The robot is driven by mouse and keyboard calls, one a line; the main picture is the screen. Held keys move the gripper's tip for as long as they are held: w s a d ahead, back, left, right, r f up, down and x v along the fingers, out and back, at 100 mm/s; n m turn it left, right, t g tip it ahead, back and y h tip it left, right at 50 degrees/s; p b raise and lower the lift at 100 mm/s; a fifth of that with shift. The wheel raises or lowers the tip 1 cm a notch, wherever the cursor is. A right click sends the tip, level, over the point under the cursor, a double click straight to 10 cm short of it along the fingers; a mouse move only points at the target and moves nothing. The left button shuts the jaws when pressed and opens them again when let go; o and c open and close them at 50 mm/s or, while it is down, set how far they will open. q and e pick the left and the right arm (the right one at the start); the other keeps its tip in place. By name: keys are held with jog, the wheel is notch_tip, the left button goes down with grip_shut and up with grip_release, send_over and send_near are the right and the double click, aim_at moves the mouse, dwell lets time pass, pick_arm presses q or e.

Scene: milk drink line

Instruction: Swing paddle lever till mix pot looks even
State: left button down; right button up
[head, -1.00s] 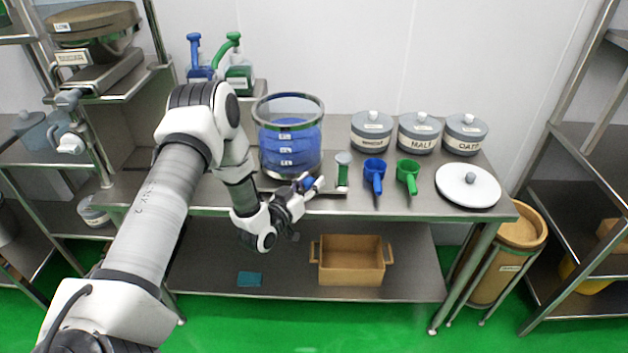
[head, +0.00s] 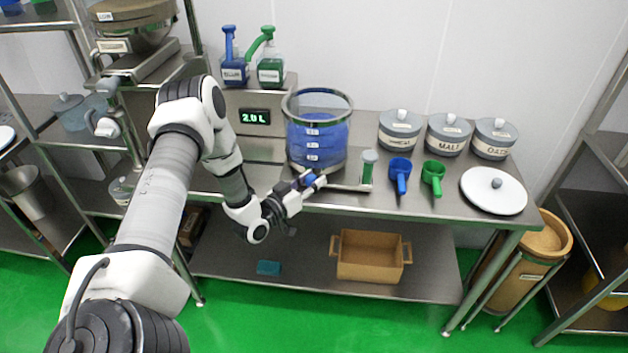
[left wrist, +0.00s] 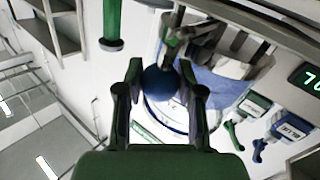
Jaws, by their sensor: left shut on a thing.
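The mix pot (head: 318,140) is a clear round vessel on the steel counter, filled with blue contents behind white level labels. The blue looks mostly uniform in the head view; I cannot tell how even it is throughout. The paddle lever's blue knob (head: 309,180) is low at the pot's front. My left gripper (head: 304,186) is shut on this knob. In the left wrist view, the round blue knob (left wrist: 160,83) sits between the two fingers, with the pot (left wrist: 222,82) beyond it. My right gripper is out of view.
A green-handled post (head: 368,168) stands just right of the pot. Blue (head: 400,172) and green (head: 433,175) scoops, lidded jars (head: 448,134) and a white lid (head: 493,191) lie further right. A display (head: 255,117) reads 2.0 L. A brown crate (head: 370,258) is on the lower shelf.

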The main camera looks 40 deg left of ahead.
pick_arm(q)
jog(key=shift+a+r, duration=0.1)
jog(key=c, duration=0.7)
grip_release()
jog(key=s, duration=1.2)
jog(key=shift+a, duration=0.3)
jog(key=shift+f, duration=0.2)
